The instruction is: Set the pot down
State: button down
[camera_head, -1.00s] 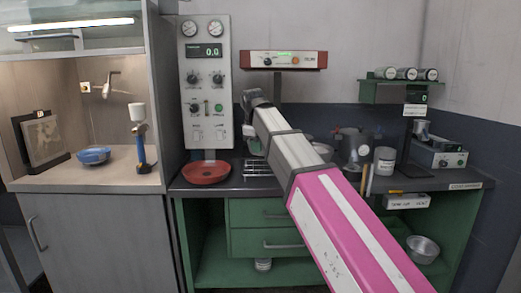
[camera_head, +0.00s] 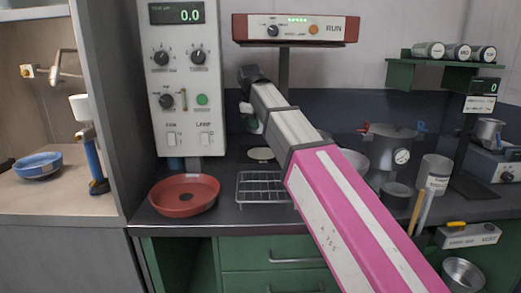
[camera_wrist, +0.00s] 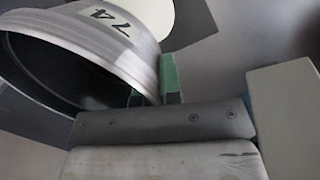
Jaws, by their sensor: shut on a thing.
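The pot (camera_wrist: 85,45) is a silvery vessel marked "74" with a dark inside, at the upper left of the wrist view. It is tilted in that picture. My gripper (camera_wrist: 155,92) is shut on its rim, with green finger pads at the wall. In the head view my arm reaches over the dark bench (camera_head: 225,217), and its end is near the control panel's right side. I cannot make out the pot there, nor whether it touches anything below.
On the bench are a red pan (camera_head: 184,195), a wire rack (camera_head: 264,188) and a pale disc (camera_head: 260,154). The red RUN box (camera_head: 295,29) is on a post behind my arm.

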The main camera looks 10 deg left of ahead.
jog(key=x, duration=0.3)
jog(key=s+x, duration=0.1)
jog(key=x, duration=0.2)
jog(key=s+x, duration=0.1)
jog(key=x, duration=0.2)
jog(key=shift+w+a+f, duration=0.1)
jog(key=shift+a+f, duration=0.15)
jog(key=shift+f, duration=0.3)
jog(key=c, duration=1.3)
grip_release()
jog(key=shift+f, duration=0.1)
jog(key=v, duration=1.2)
